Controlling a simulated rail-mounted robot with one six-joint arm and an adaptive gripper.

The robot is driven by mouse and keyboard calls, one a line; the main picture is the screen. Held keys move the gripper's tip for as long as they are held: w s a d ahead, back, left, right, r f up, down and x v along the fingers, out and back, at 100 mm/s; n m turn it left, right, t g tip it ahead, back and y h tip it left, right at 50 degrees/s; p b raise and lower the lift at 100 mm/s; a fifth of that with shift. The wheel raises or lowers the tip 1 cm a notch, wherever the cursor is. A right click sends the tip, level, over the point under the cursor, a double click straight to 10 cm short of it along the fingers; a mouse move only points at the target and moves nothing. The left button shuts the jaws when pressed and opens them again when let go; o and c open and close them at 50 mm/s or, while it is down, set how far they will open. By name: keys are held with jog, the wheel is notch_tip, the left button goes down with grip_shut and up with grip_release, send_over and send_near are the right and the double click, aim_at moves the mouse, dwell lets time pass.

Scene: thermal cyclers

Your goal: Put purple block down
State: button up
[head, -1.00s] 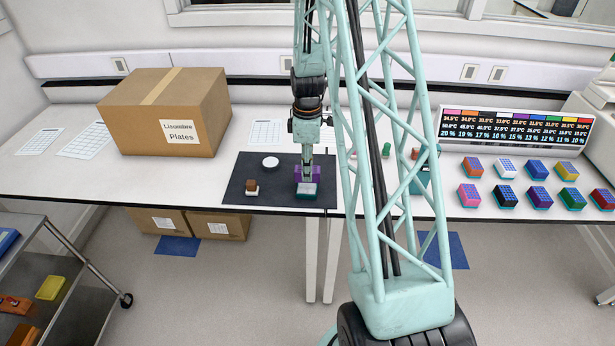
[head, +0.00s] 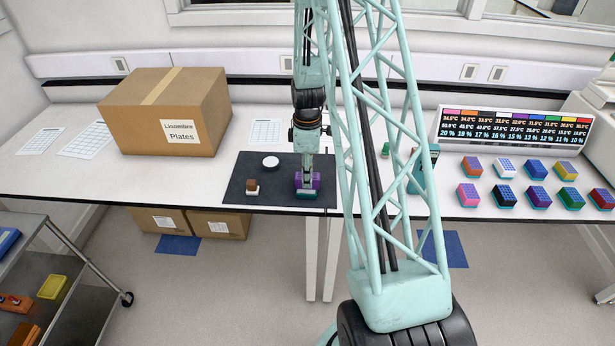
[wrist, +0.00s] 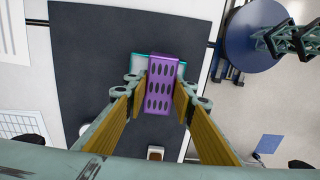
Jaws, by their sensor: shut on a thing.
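The purple block (head: 314,181) is between the fingers of my gripper (head: 307,178), over the dark mat (head: 240,181) on the bench. In the wrist view my gripper (wrist: 160,92) is shut on the purple block (wrist: 160,80), one finger on each side. The block's face has rows of dark holes. A teal piece (wrist: 141,66) shows behind and beside the block, and it also shows under the block in the head view (head: 308,193). I cannot tell whether the block rests fully on it.
A small brown block on a white base (head: 252,189) and a white round lid (head: 271,163) are on the mat. A large cardboard box (head: 165,112) stands at the left. Several coloured blocks (head: 503,195) sit at the right below a display (head: 515,131).

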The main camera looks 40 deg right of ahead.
jog(key=shift+f, duration=0.15)
jog(key=o, duration=1)
jog(key=shift+r, duration=0.2)
jog(key=shift+r+b, duration=0.6)
jog(key=shift+r, duration=5.35)
jog(key=shift+r, duration=0.15)
